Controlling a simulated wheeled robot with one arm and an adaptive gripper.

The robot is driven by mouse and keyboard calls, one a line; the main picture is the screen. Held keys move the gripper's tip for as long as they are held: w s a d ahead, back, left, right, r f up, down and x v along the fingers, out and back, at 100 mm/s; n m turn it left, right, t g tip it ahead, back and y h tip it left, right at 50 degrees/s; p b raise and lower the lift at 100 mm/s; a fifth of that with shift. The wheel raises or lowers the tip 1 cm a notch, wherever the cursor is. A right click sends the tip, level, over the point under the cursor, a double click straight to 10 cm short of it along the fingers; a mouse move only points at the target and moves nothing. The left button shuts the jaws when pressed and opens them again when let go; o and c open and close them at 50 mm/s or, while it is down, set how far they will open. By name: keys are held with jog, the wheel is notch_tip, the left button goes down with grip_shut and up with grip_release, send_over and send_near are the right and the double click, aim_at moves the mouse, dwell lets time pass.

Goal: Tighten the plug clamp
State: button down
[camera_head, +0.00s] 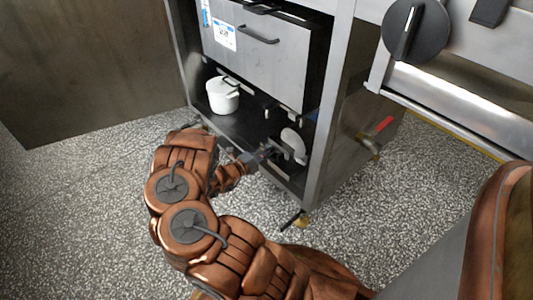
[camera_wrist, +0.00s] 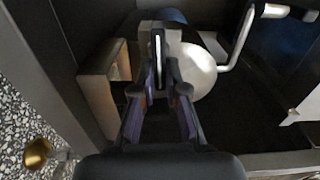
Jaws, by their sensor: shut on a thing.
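My gripper (camera_head: 270,150) reaches into the open lower bay of the steel cabinet, beside a pale rounded part (camera_head: 293,142). In the wrist view my gripper (camera_wrist: 159,82) is shut on a thin, upright dark piece with a light edge (camera_wrist: 158,45), which I take to be the plug clamp's handle. The pale rounded part (camera_wrist: 201,72) is just right of the fingers there. The rest of the clamp and the plug are mostly hidden behind the fingers, so I cannot tell how tight the clamp is.
A white lidded pot (camera_head: 222,98) stands in the bay at left. A grey drawer front (camera_head: 262,50) hangs above. A bent pale pipe (camera_wrist: 243,38) and a tan block-like frame (camera_wrist: 97,90) flank the fingers. A red-handled valve (camera_head: 381,127) sticks out at right.

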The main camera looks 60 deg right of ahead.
jog(key=shift+s+d+r+m, duration=0.1)
jog(key=shift+s+d+m, duration=0.15)
jog(key=shift+m, duration=0.15)
jog(key=c, duration=1.2)
grip_release()
jog(key=shift+a, duration=0.1)
jog(key=shift+w+a+f, duration=0.2)
jog(key=shift+w+a, duration=0.05)
jog(key=shift+w+a, duration=0.1)
jog(key=shift+a, duration=0.1)
jog(key=v, duration=0.7)
jog(key=shift+a+r, duration=0.1)
jog(key=shift+a, duration=0.05)
